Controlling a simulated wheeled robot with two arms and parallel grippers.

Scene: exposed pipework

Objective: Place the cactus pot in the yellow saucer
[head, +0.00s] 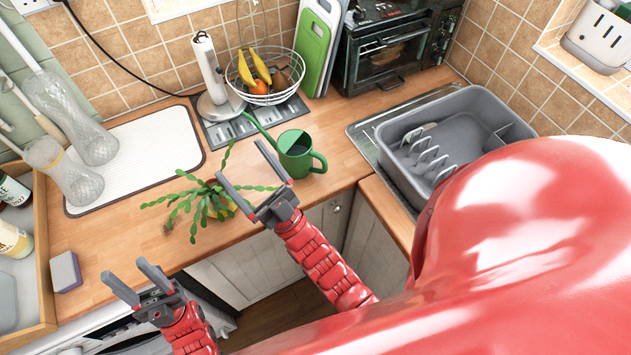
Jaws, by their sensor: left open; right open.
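The green trailing cactus (204,194) stands on the wooden counter, left of the middle of the head view. Its leaves spread over the counter and mostly hide its pot. A small yellow patch (222,211) shows under the leaves. I cannot tell whether it is the pot or the saucer, and no other yellow saucer is clearly visible. My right gripper (240,163) is open and empty. It overlaps the cactus's right side in the picture; I cannot tell whether they touch. My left gripper (123,271) is open and empty near the counter's front edge, to the left of and nearer than the cactus.
A green watering can (296,155) stands right of the cactus. A white drying mat (140,160) lies behind left. A fruit basket (265,78), a toaster oven (392,50) and a grey dish rack (450,135) stand farther back. A sponge (66,271) lies at left.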

